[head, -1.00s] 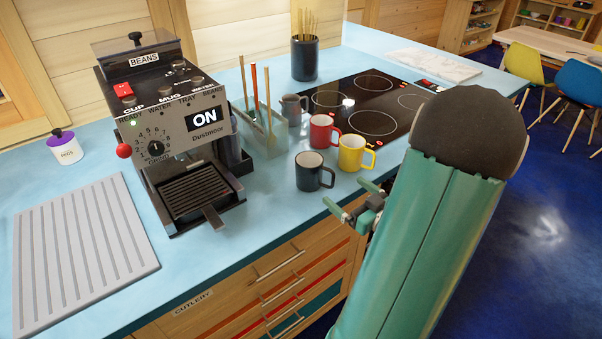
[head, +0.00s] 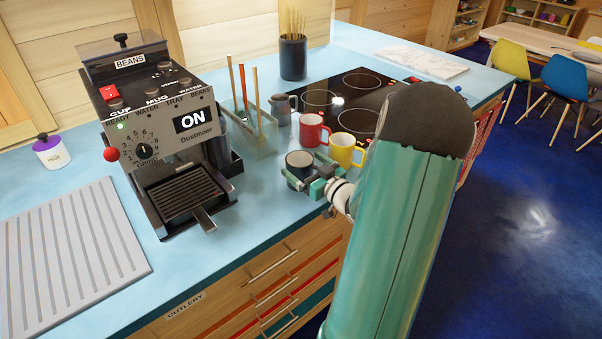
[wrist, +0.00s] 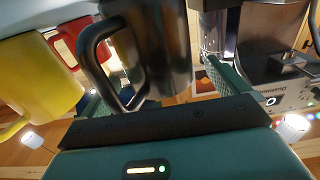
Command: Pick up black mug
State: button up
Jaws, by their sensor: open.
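The black mug (head: 299,160) stands on the blue counter beside the red mug (head: 312,129) and the yellow mug (head: 345,150). My gripper (head: 306,180) is open at the mug's near side, its fingers reaching around the mug and hiding its lower part in the head view. In the wrist view the black mug (wrist: 165,45) fills the space between the two fingers of my gripper (wrist: 160,92), with its handle toward the left finger. I cannot tell whether either finger touches it.
A coffee machine (head: 165,135) stands to the left, with a clear holder of sticks (head: 250,135) behind the mug. A grey mug (head: 281,108), a dark utensil pot (head: 293,58) and a black hob (head: 345,95) lie farther back. The counter's front edge runs below my gripper.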

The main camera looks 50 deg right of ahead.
jog(key=c, duration=1.3)
jog(key=shift+o, duration=0.2)
jog(key=shift+r, duration=0.15)
